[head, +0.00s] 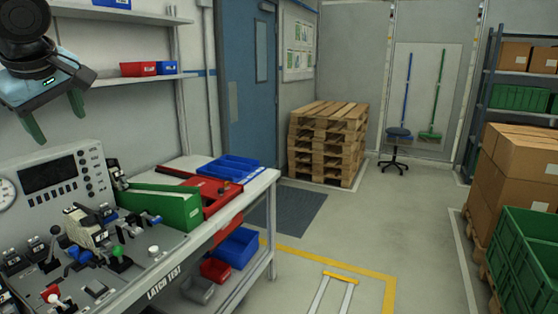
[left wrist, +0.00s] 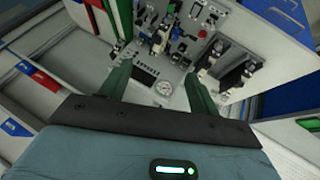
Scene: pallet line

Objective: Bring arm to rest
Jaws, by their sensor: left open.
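My left gripper (head: 56,122) is at the upper left of the head view, raised above the latch test bench (head: 166,281). Its two green fingers are spread apart with nothing between them. In the left wrist view the gripper (left wrist: 160,85) points toward the bench's control panel, with a clear gap between the fingers. The grey panel (head: 50,175) with a dark screen and a dial stands behind the bench's levers and clamps. The gripper looks apart from the panel. My right gripper is in neither view.
A green bin (head: 165,208), a red tray (head: 215,194) and a blue tray (head: 232,167) sit on the bench. Shelves (head: 140,80) are on the wall behind. Stacked pallets (head: 327,145), a stool (head: 398,135) and cartons (head: 515,175) stand farther off. The middle floor is mostly clear.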

